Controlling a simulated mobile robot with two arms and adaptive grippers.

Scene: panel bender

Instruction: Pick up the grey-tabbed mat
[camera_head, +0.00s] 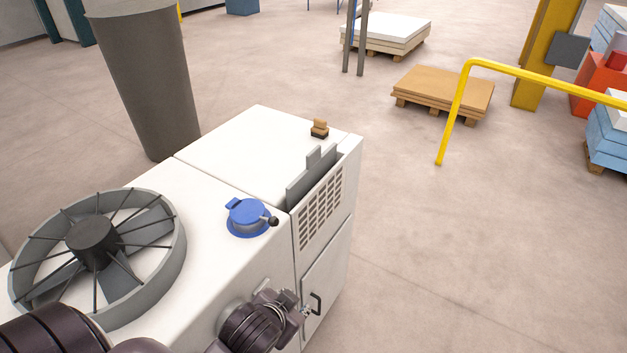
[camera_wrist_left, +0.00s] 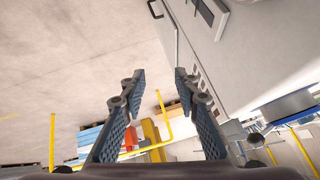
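The grey-tabbed mat (camera_head: 314,178) is a thin, dark grey sheet with a small tab sticking up. It stands upright along the right edge of the white cabinet's top, above a vent grille. My left gripper (camera_head: 297,307) is at the cabinet's front right edge, lower in the picture than the mat and apart from it. In the left wrist view my left gripper (camera_wrist_left: 158,75) is open, with nothing between its fingers. I cannot make out the mat clearly in that view. My right gripper is not in view.
The white cabinet (camera_head: 225,145) carries a blue-lidded cap (camera_head: 248,215), a large grey fan (camera_head: 95,250) and a small brown-and-black block (camera_head: 320,128). A door handle (camera_head: 316,303) juts out near my left gripper. A yellow rail (camera_head: 455,115) stands beyond open floor on the right.

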